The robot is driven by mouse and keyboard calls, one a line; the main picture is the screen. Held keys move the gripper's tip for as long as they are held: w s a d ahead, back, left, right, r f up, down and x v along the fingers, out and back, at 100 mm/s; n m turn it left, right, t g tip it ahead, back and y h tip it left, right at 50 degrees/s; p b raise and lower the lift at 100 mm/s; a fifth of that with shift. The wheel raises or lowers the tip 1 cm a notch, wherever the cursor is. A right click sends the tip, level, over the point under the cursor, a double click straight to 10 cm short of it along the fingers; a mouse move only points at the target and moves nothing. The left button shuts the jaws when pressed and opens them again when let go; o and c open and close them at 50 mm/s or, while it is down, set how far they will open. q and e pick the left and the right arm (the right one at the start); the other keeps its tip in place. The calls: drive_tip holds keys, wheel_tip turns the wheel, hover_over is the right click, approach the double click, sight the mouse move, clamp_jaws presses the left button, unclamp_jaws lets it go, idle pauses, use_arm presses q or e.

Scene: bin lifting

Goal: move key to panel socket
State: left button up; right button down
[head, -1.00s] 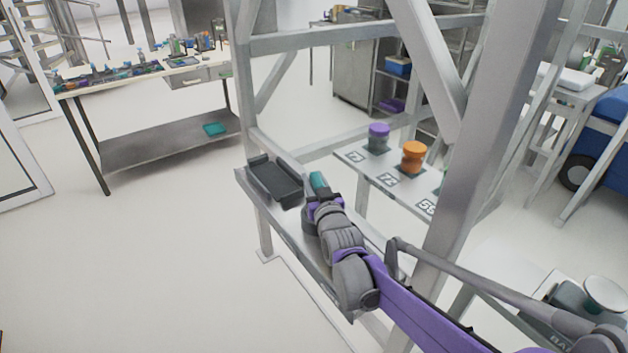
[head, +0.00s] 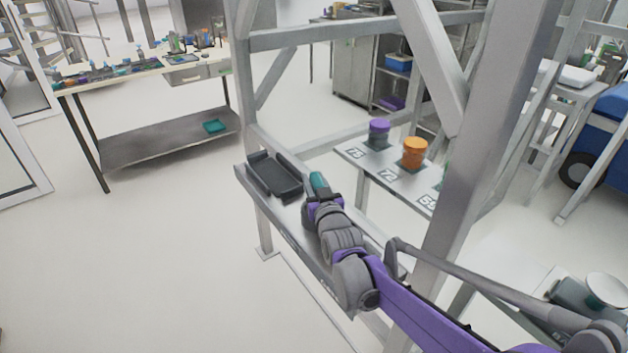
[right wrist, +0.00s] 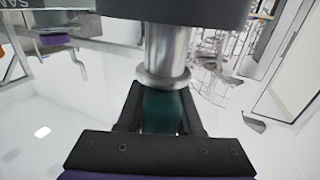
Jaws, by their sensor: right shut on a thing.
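My right gripper (head: 322,193) is low over the metal shelf, just right of a black tray. It is shut on a teal piece (head: 318,182), which I take to be the key's grip. In the right wrist view the teal piece (right wrist: 161,110) sits between the dark fingers. A shiny metal cylinder with a flange (right wrist: 167,55) adjoins it, against a dark block (right wrist: 180,10) at the top of the view. I cannot tell whether the block is part of the key or a separate thing. I cannot make out a panel socket. My left gripper is not in view.
The black tray (head: 262,168) lies on the shelf (head: 290,220) inside a grey metal frame (head: 470,150). Purple (head: 379,131) and orange (head: 414,153) containers stand on a numbered ledge to the right. A workbench (head: 150,70) is at the back left. Floor at left is clear.

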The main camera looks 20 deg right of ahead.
drive_tip(key=shift+f+b, duration=0.6)
drive_tip(key=shift+f, duration=0.3)
drive_tip(key=shift+s+a+f+b, duration=0.15)
drive_tip(key=shift+s+f+b, duration=0.15)
drive_tip(key=shift+f, duration=0.15)
idle(0.5)
unclamp_jaws()
idle(0.4)
drive_tip(key=shift+w+r+p, duration=0.3)
drive_tip(key=shift+r+p, duration=0.55)
drive_tip(key=shift+r, duration=0.05)
wheel_tip(320, 180, up, 2)
drive_tip(key=shift+s+r+p, duration=0.1)
drive_tip(key=shift+p, duration=0.6)
drive_tip(key=shift+r+p, duration=1.9)
drive_tip(key=shift+r, duration=0.7)
